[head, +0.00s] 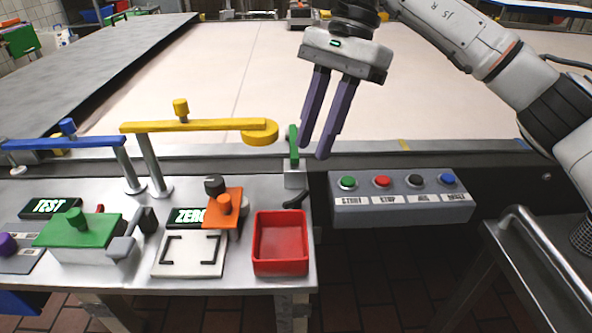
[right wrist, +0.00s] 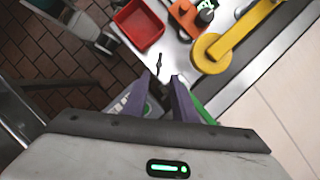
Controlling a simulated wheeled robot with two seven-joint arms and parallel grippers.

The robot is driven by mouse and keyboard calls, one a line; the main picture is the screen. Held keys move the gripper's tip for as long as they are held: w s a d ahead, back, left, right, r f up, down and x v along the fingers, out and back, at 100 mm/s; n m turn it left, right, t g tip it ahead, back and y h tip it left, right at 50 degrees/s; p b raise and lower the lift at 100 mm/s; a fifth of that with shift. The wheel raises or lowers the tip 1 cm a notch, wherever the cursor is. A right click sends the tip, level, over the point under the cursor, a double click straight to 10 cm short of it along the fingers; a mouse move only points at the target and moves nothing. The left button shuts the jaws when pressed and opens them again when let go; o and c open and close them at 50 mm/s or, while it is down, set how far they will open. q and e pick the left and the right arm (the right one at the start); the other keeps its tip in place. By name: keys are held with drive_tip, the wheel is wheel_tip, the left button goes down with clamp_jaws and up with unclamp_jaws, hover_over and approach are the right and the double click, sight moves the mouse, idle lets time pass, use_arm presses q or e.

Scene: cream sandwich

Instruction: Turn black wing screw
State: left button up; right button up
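The black wing screw (head: 295,200) is a small dark piece at the right edge of the metal table, below the green lever (head: 293,142). In the right wrist view, the black wing screw (right wrist: 159,66) shows just beyond the fingertips. My right gripper (head: 315,151) points down with its two purple fingers apart. It is above and slightly right of the screw, with nothing held. In the right wrist view, a gap shows between the fingertips (right wrist: 162,80). Contact with the screw does not show. My left gripper is not in view.
A grey button panel (head: 400,208) is to the right. A yellow arm (head: 200,126) and a blue arm (head: 62,143) stand over the table's back. A conveyor belt (head: 250,80) lies behind.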

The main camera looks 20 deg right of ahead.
sight(297, 195)
drive_tip(key=x, duration=0.8)
drive_tip(key=shift+s+a+f, duration=0.1)
drive_tip(key=shift+s+f, duration=0.05)
drive_tip(key=shift+f, duration=0.05)
clamp_jaws()
